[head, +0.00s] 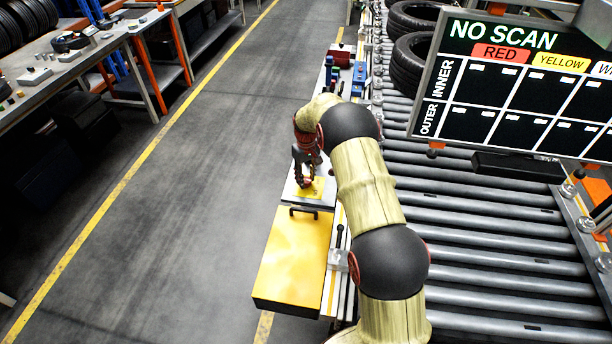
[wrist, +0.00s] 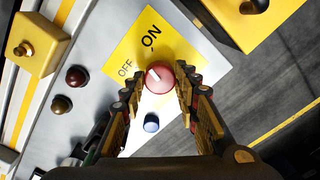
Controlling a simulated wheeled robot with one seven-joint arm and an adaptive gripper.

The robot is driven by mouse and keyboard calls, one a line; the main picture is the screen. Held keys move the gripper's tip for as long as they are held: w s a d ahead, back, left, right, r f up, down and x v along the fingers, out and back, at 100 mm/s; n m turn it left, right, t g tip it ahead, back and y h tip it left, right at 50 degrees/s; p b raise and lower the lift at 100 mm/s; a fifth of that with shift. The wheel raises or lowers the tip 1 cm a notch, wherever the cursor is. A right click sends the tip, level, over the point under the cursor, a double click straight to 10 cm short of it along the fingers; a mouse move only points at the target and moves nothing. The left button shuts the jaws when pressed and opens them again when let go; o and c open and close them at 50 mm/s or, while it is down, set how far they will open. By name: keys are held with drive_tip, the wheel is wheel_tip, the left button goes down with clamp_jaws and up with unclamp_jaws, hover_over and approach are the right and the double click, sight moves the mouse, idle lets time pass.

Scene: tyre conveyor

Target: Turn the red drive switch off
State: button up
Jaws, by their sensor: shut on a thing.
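The red drive switch (wrist: 161,80) is a round knob with a white pointer mark, on a yellow plate (wrist: 172,45) lettered ON and OFF. In the wrist view the mark sits on the knob's upper-left part, facing the lettering; I cannot tell exactly which word it points to. My gripper (wrist: 160,84) is shut on the knob, one finger on each side. In the head view my gripper (head: 307,182) points down at the yellow plate (head: 317,188), and the knob itself is hidden.
A blue knob (wrist: 152,122), a dark red button (wrist: 75,75) and a dark button (wrist: 61,104) sit nearby. A yellow box with a black knob (wrist: 38,45) is at left. The yellow cabinet (head: 292,255), rollers (head: 485,225) and status screen (head: 515,85) flank my arm.

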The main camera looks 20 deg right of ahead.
sight(306, 180)
drive_tip(key=n+p, duration=0.1)
drive_tip(key=n, duration=0.4)
drive_tip(key=shift+n+p, duration=0.3)
drive_tip(key=n+p, duration=0.1)
drive_tip(key=n, duration=0.4)
drive_tip(key=shift+n, duration=0.4)
drive_tip(key=o, duration=1.1)
drive_tip(key=shift+o, duration=0.2)
drive_tip(key=shift+r, duration=0.1)
wheel_tip(306, 180, up, 12)
